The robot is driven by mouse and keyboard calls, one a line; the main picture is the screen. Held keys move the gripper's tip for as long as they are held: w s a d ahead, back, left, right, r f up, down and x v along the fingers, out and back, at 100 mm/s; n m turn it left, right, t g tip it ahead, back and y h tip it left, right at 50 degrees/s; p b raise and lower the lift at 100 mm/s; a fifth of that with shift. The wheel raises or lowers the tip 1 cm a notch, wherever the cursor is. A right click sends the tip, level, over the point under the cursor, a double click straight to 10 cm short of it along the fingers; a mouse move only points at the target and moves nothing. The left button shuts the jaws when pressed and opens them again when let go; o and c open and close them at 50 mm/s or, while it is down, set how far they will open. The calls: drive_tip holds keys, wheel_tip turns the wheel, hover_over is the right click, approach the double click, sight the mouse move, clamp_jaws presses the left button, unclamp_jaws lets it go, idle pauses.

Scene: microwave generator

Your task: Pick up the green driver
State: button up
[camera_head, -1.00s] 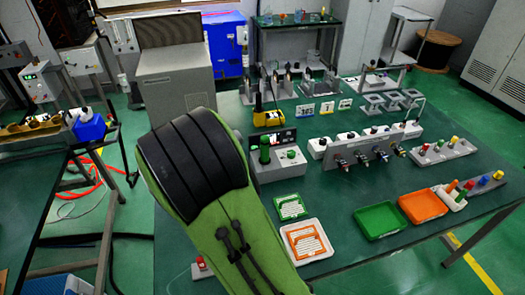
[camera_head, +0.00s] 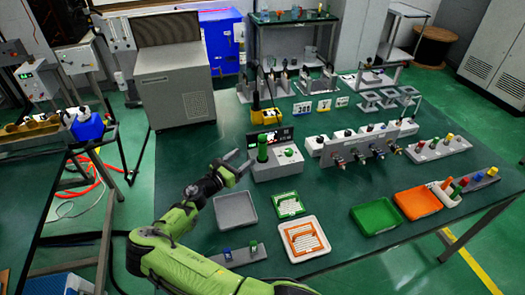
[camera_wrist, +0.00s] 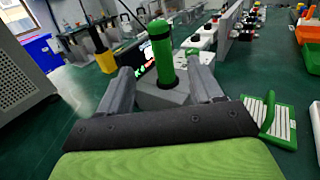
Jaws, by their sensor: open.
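The green driver (camera_head: 262,149) stands upright on a grey base unit (camera_head: 280,166) near the middle of the table, and has a dark band below its top. In the wrist view the green driver (camera_wrist: 161,52) rises ahead of my gripper (camera_wrist: 160,80), appearing between the two grey fingers. My gripper (camera_head: 240,166) is open and empty, low at the left side of the base unit, with its fingers pointing toward the driver. The fingers look apart from the driver. The exact gap is hard to tell.
A grey tray (camera_head: 236,212) lies below my gripper, beside a green-framed plate (camera_head: 289,205). A yellow device (camera_head: 264,115) stands behind the driver. A valve unit (camera_head: 360,146) is to the right. Green (camera_head: 377,217) and orange (camera_head: 417,203) trays lie at the front right.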

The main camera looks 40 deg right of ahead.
sight(260, 145)
drive_tip(key=d, duration=0.6)
drive_tip(key=shift+w+f, duration=0.1)
drive_tip(key=shift+w, duration=0.15)
drive_tip(key=d, duration=0.6)
drive_tip(key=shift+w, duration=0.25)
drive_tip(key=shift+a+r, duration=0.15)
drive_tip(key=shift+r, duration=0.05)
drive_tip(key=shift+c, duration=0.6)
drive_tip(key=c, duration=1)
